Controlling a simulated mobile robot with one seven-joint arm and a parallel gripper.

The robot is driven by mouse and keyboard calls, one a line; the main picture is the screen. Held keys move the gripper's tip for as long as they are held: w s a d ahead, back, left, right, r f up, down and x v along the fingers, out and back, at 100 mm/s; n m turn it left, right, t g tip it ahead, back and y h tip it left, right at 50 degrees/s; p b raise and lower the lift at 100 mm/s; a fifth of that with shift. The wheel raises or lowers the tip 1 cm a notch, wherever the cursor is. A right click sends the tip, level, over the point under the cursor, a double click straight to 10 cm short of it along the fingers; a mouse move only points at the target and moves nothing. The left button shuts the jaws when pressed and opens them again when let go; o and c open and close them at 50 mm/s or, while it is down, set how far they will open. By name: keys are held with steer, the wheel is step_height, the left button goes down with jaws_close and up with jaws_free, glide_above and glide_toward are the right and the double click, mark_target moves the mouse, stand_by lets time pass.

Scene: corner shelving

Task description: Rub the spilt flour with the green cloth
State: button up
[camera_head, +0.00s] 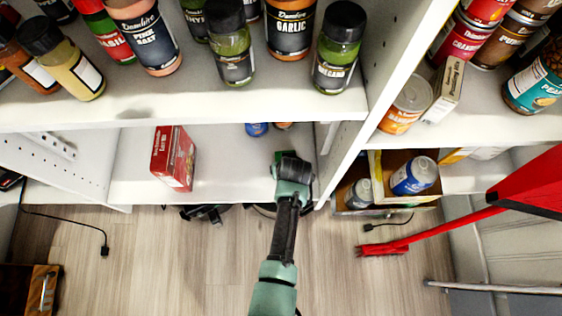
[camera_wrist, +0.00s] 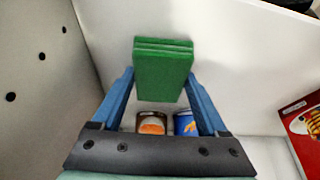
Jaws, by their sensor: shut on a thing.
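The green cloth (camera_wrist: 163,75) is a folded block between the two blue fingers of my gripper (camera_wrist: 160,80) in the wrist view. My gripper is shut on it. In the head view my gripper (camera_head: 283,157) reaches into the lower shelf bay, near its right side panel, and only a sliver of green shows beside it. I cannot make out any spilt flour in either view; white shelf surfaces and my gripper leave it unclear. Whether the cloth touches the shelf cannot be told.
A red box (camera_head: 173,158) stands left on the same shelf (camera_head: 230,180); it also shows in the wrist view (camera_wrist: 305,125). A blue can (camera_head: 256,129) and an orange-labelled can (camera_wrist: 152,123) stand near my gripper. Spice jars crowd the shelf above. Free room lies between box and gripper.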

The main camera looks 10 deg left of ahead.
mark_target(261, 169)
steer(key=shift+w+d+f, duration=0.1)
steer(key=shift+w+d, duration=0.05)
steer(key=shift+d, duration=0.8)
steer(key=shift+w+d, duration=0.15)
steer(key=shift+d, duration=0.9)
steer(key=shift+s+a+r+p, duration=0.2)
steer(key=shift+a+p, duration=0.2)
steer(key=shift+a, duration=0.55)
steer(key=shift+s+a+r+p, duration=0.15)
steer(key=shift+a+p, duration=0.25)
steer(key=shift+a, duration=0.55)
steer(key=shift+s+a+f+p, duration=0.1)
steer(key=shift+s+a, duration=0.2)
steer(key=shift+a, duration=0.75)
steer(key=shift+s+a+f+p, duration=0.15)
steer(key=shift+s+a, duration=0.15)
steer(key=shift+a, duration=0.7)
steer(key=shift+s+a+f+p, duration=0.1)
steer(key=shift+s+a, duration=0.2)
steer(key=shift+a, duration=0.75)
steer(key=shift+s+a, duration=0.2)
steer(key=shift+a, duration=0.3)
step_height(261, 169, up, 6)
steer(key=p, duration=0.5)
steer(key=shift+p, duration=0.4)
